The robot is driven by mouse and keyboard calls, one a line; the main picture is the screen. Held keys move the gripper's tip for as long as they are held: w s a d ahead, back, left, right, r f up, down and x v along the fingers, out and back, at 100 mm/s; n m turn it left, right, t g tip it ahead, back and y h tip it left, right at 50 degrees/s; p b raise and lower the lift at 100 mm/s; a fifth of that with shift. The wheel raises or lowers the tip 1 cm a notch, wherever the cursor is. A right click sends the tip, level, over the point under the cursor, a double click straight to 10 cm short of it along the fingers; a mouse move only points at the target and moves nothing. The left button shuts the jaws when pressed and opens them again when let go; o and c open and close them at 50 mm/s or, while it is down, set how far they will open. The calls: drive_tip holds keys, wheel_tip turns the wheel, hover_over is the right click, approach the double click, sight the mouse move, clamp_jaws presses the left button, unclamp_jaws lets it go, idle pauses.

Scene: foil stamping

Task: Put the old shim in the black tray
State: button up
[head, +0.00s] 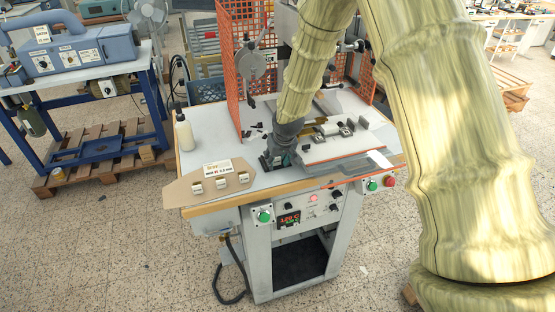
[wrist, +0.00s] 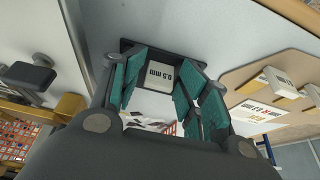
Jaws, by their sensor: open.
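My gripper (wrist: 160,98) is open, its teal-padded fingers spread on either side of a pale shim (wrist: 160,75) marked 0.5 mm. The shim appears to lie in the black tray (wrist: 127,45), whose dark far edge shows behind it. I cannot tell whether any pad touches the shim. In the head view my gripper (head: 281,158) points down low over the table, left of the press bed. It mostly hides the tray and the shim there.
The press bed (head: 335,150) and orange mesh guard (head: 228,75) bound the right and back.

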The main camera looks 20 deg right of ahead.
drive_tip(key=b+v, duration=0.3)
drive_tip(key=v, duration=0.9)
drive_tip(key=shift+r, duration=0.2)
idle(1.6)
